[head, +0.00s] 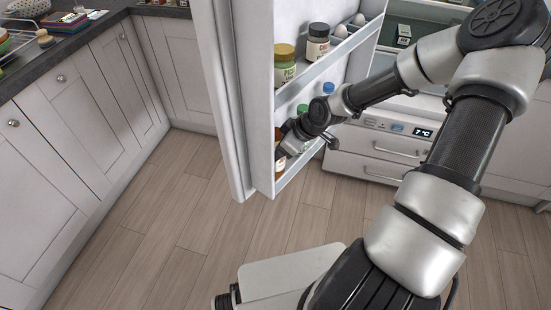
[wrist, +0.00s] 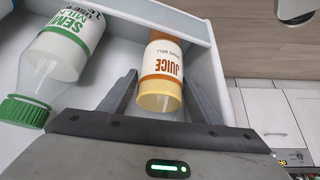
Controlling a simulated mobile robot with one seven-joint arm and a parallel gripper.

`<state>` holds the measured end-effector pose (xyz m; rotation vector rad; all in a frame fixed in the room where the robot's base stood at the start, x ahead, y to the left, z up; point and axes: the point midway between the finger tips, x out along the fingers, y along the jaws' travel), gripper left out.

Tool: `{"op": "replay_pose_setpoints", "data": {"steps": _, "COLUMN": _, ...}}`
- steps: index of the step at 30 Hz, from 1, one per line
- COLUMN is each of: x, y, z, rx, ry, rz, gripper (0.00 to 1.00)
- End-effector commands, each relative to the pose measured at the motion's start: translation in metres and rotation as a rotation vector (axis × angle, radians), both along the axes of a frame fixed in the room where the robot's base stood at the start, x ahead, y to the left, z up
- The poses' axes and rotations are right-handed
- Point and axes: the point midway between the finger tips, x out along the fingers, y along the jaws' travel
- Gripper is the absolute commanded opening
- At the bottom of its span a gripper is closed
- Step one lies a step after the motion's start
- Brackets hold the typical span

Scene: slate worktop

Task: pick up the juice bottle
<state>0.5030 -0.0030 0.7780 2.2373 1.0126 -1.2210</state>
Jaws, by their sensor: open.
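In the head view my gripper (head: 287,136) reaches into the lower door bin, and the bottle is mostly hidden there behind the gripper.
A semi milk bottle (wrist: 66,45) with a green cap lies close left of my gripper in the wrist view. A jar with a yellow lid (head: 285,65) and a dark-lidded jar (head: 317,43) stand on the door shelf above. The floor (head: 170,215) is clear.

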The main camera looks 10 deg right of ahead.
Motion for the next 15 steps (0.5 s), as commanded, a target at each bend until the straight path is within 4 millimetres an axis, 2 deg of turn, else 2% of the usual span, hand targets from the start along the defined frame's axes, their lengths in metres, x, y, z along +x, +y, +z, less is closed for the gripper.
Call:
{"op": "replay_pose_setpoints", "data": {"steps": 2, "x": -0.0002, "y": -0.0001, "z": 0.0003, "rx": 0.000, "ry": 0.000, "rz": 0.000, "gripper": 0.54}}
{"op": "replay_pose_setpoints", "data": {"steps": 10, "x": -0.0003, "y": -0.0001, "z": 0.0003, "rx": 0.000, "ry": 0.000, "rz": 0.000, "gripper": 0.09}}
{"op": "replay_pose_setpoints", "data": {"steps": 15, "x": 0.0003, "y": 0.0000, "z": 0.0011, "rx": 0.000, "ry": -0.001, "rz": -0.001, "gripper": 0.09}}
